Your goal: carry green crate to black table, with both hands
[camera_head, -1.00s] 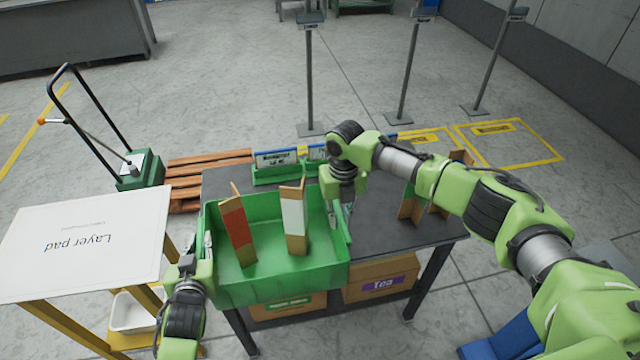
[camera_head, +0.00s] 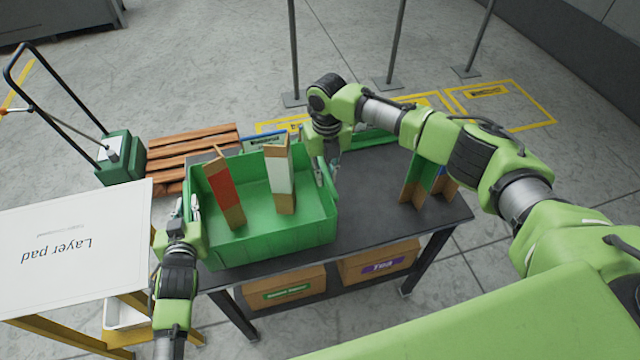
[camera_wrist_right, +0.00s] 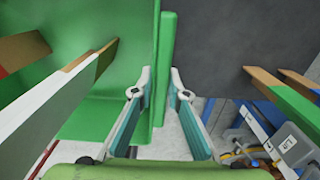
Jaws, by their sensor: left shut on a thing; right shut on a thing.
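The green crate (camera_head: 275,240) is upright over the left part of the black table (camera_head: 365,215); I cannot tell if its base touches the tabletop. Inside it stand a red-faced carton piece (camera_head: 224,190) and a white-faced one (camera_head: 280,178). My left gripper (camera_head: 178,217) is shut on the crate's left wall. My right gripper (camera_head: 327,168) is shut on its right wall. In the right wrist view my right gripper's fingers (camera_wrist_right: 160,92) sit on either side of the green wall (camera_wrist_right: 165,60). The crate's underside is hidden.
A cardboard divider (camera_head: 425,180) stands on the table's right part. A layer pad stand (camera_head: 75,235) is close at left. A pallet (camera_head: 190,155) and a green pallet jack (camera_head: 118,158) are behind. Boxes (camera_head: 380,262) sit under the table. Tabletop between crate and divider is clear.

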